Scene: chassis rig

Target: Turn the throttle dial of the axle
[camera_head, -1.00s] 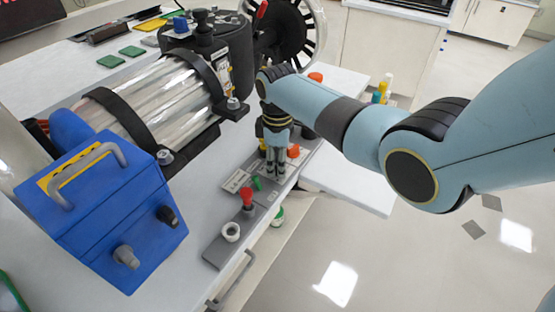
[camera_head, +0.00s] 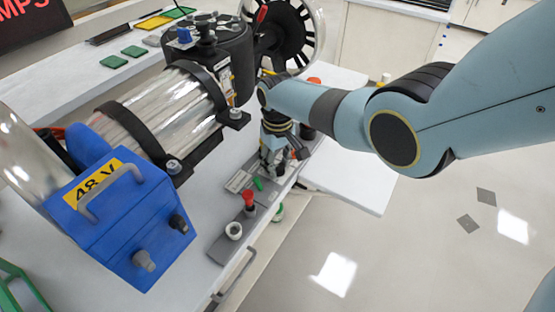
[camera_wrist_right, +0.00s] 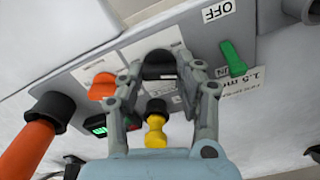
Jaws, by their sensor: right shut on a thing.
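A black dial (camera_wrist_right: 160,64) sits on the grey control panel (camera_wrist_right: 205,30) in the right wrist view. My right gripper (camera_wrist_right: 160,72) points at the panel, with one finger on each side of the dial, and is shut on it. In the head view my right gripper (camera_head: 272,168) reaches down onto the panel strip (camera_head: 222,246) along the table's edge, and there the dial is hidden by the fingers. The left gripper is in neither view.
A green switch (camera_wrist_right: 232,58) and an orange knob (camera_wrist_right: 103,86) flank the dial. A yellow knob (camera_wrist_right: 155,130) and a larger orange handle (camera_wrist_right: 28,150) are close by. In the head view a red knob (camera_head: 249,198) and a blue 48 V box (camera_head: 125,225) stand nearby.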

